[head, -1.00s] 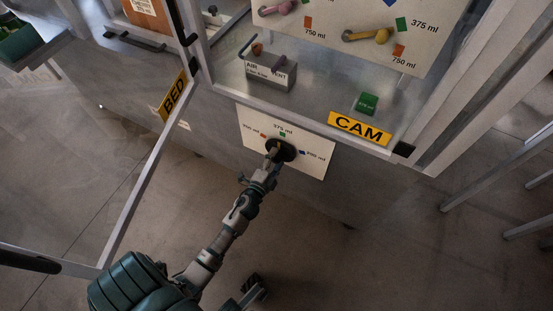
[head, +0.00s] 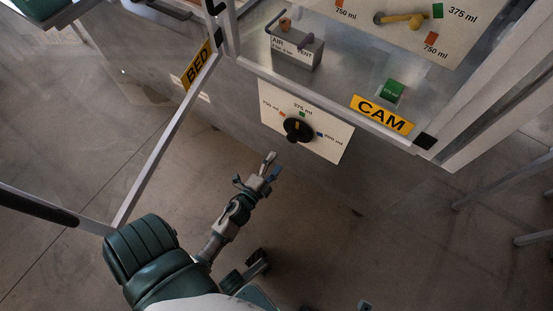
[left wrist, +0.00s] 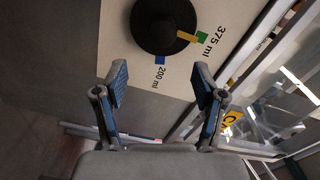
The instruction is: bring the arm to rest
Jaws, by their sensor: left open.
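My left arm reaches in from the lower left of the head view. Its gripper (head: 262,170) is open and empty, below and left of the black round knob (head: 298,130) and apart from it. The knob sits on a white dial plate (head: 335,149) with marks for 750, 375 and 200 ml. In the left wrist view, the open fingers (left wrist: 160,85) have nothing between them. The knob (left wrist: 160,28) is beyond them, its yellow pointer at the green 375 ml mark (left wrist: 203,37). My right gripper does not show.
A yellow CAM sign (head: 382,114) is on the machine's front edge, with a green block (head: 393,90) behind it. A grey AIR VENT box (head: 297,52) stands on the deck. An open framed door with a BED sign (head: 197,66) is at left. Floor around the gripper is clear.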

